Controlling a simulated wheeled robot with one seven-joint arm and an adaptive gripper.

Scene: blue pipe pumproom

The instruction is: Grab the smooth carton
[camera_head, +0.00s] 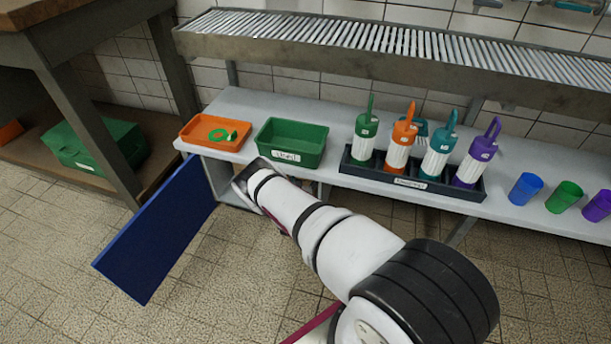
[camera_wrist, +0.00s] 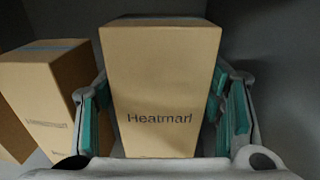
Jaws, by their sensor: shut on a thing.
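A smooth tan carton with the printed word "Heatmarl" (camera_wrist: 160,75) stands upright in the middle of the wrist view. My gripper (camera_wrist: 163,115) has its teal-padded fingers on either side of this carton and is shut on it. A second tan carton (camera_wrist: 40,100) with a blue strip on top and smaller print stands to the left, close beside the left finger. In the head view my arm reaches to the cabinet under the shelf, and the gripper and cartons are hidden there.
The blue cabinet door (camera_head: 165,230) hangs open to the left of my arm. Above are an orange tray (camera_head: 190,145), a green bin (camera_head: 290,158), a black rack (camera_head: 375,178) of bottles and several cups on the grey shelf (camera_head: 240,100). Grey cabinet walls (camera_wrist: 275,50) close in around the cartons.

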